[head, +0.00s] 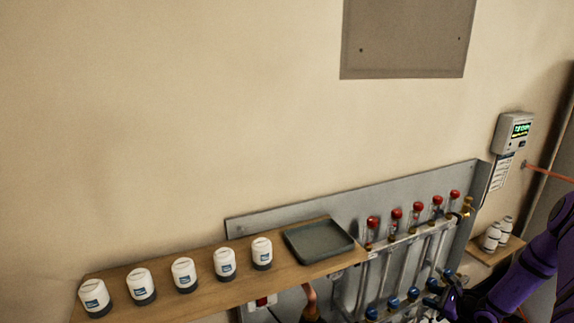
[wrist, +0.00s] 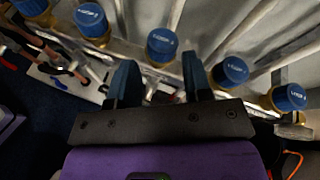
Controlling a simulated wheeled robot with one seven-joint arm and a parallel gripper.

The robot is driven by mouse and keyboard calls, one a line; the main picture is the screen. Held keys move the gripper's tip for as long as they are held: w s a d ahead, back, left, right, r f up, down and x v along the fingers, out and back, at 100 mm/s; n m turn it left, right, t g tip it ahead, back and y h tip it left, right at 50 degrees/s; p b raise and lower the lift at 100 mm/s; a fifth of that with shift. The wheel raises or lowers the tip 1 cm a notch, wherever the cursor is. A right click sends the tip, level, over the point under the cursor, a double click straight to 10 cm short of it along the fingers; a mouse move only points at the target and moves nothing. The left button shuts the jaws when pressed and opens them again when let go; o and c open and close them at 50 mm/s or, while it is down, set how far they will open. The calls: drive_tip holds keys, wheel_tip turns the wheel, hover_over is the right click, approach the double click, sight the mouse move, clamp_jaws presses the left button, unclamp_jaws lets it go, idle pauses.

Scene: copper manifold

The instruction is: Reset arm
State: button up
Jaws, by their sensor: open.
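My purple arm enters at the lower right of the head view. My gripper (wrist: 160,85) shows in the wrist view with its two dark fingers apart and nothing seen between them. It is beside the manifold's row of blue-capped valves; one blue cap (wrist: 162,45) shows beyond the gap between the fingers, and another blue cap (wrist: 230,72) is just right of the right finger. I cannot tell whether a finger touches the manifold. In the head view the manifold (head: 413,237) has red caps along its top and blue caps (head: 392,303) below.
A wooden shelf (head: 210,292) holds several white actuators (head: 223,262) and a grey tray (head: 318,240). A controller (head: 513,133) hangs on the wall at right, above a small shelf with white bottles (head: 492,237). Tools lie on a white surface (wrist: 62,80) at left in the wrist view.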

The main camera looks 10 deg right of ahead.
drive_tip(key=w+a+r+n+g+y, duration=0.15)
drive_tip(key=a+r+n, duration=0.25)
drive_tip(key=r, duration=0.6)
drive_tip(key=a+r+n+g, duration=0.3)
drive_tip(key=a+r+n, duration=0.15)
drive_tip(key=r, duration=0.65)
drive_tip(key=a+r+n+g, duration=0.3)
drive_tip(key=a+r, duration=0.2)
drive_tip(key=r, duration=0.5)
drive_tip(key=s+a+r+n+g+h, duration=0.1)
drive_tip(key=s+a+r+n+h, duration=0.15)
drive_tip(key=s+a+r, duration=0.45)
drive_tip(key=s+a+r+n+g+h, duration=0.1)
drive_tip(key=s+a+r+n, duration=0.25)
drive_tip(key=r, duration=0.75)
drive_tip(key=s+a+r+n+t+h, duration=0.1)
drive_tip(key=s+r+n+h, duration=0.2)
drive_tip(key=s, duration=0.9)
drive_tip(key=s+a+r+n+t+h, duration=0.2)
drive_tip(key=s+r+n, duration=0.3)
drive_tip(key=s, duration=0.7)
wheel_tip(320, 180, up, 2)
drive_tip(key=shift+a+r+h, duration=0.1)
drive_tip(key=shift+a+h, duration=0.05)
drive_tip(key=shift+h, duration=0.25)
